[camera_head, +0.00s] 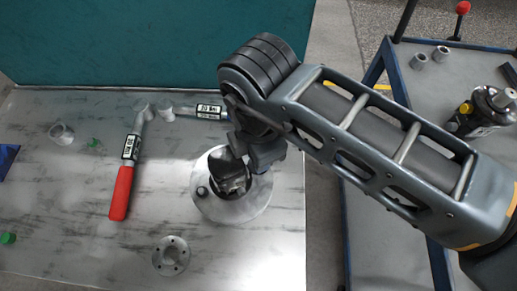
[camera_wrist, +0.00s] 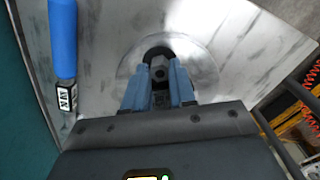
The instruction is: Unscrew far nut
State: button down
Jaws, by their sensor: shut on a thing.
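My gripper (camera_head: 232,184) points down over a round metal flange (camera_head: 243,212) on the bench, its fingers inside the flange's dark central area. In the wrist view, the two fingers of my gripper (camera_wrist: 159,86) close on the sides of a dark hex nut (camera_wrist: 158,72) at the flange. The nut's lower part is hidden between the fingers. A second small dark nut or bolt head (camera_head: 201,191) shows on the flange, left of my gripper in the head view. My gripper and wrist hide the far part of the flange in the head view.
A red-handled wrench (camera_head: 121,190) and another wrench (camera_head: 196,110) lie on the metal bench (camera_head: 60,255). A blue-framed cart (camera_head: 415,110) holds a motor (camera_head: 490,108) at right.

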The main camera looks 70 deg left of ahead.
jog(key=shift+n, duration=0.4)
jog(key=n+b, duration=0.1)
jog(key=n, duration=0.1)
jog(key=shift+f+n+b, duration=0.1)
jog(key=shift+n+b, duration=0.2)
jog(key=shift+b, duration=0.1)
jog(key=shift+n+b, duration=0.3)
jog(key=shift+n, duration=0.7)
jog(key=c, duration=1.2)
grip_release()
